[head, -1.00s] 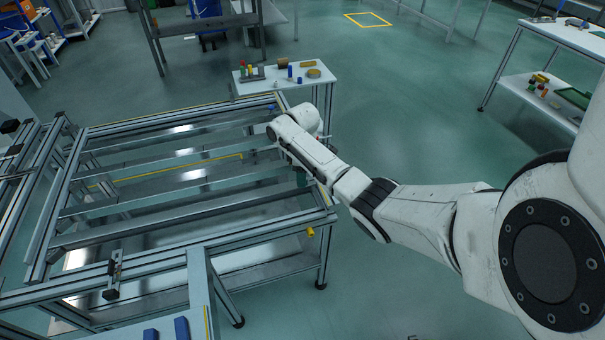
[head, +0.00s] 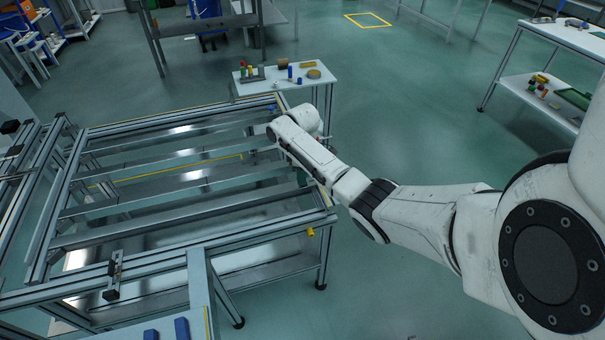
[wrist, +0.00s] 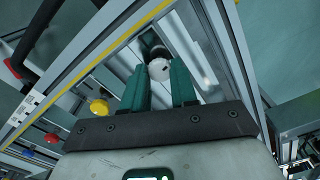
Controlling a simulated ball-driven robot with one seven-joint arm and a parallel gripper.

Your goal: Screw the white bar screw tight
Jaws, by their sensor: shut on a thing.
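The white bar screw (wrist: 159,69) shows its round white head in the wrist view, with a dark part just beyond it. My gripper (wrist: 161,76) has its two green fingers on either side of this head and is shut on it. The screw is at the metal frame (head: 190,239), near the frame's right side. How far the screw is turned in cannot be told.
A yellow knob (wrist: 98,106) and a red knob (wrist: 100,55) are beside the frame rail in the wrist view. A small white table (head: 262,88) with loose parts stands behind the frame. Open floor (head: 420,140) lies to the right.

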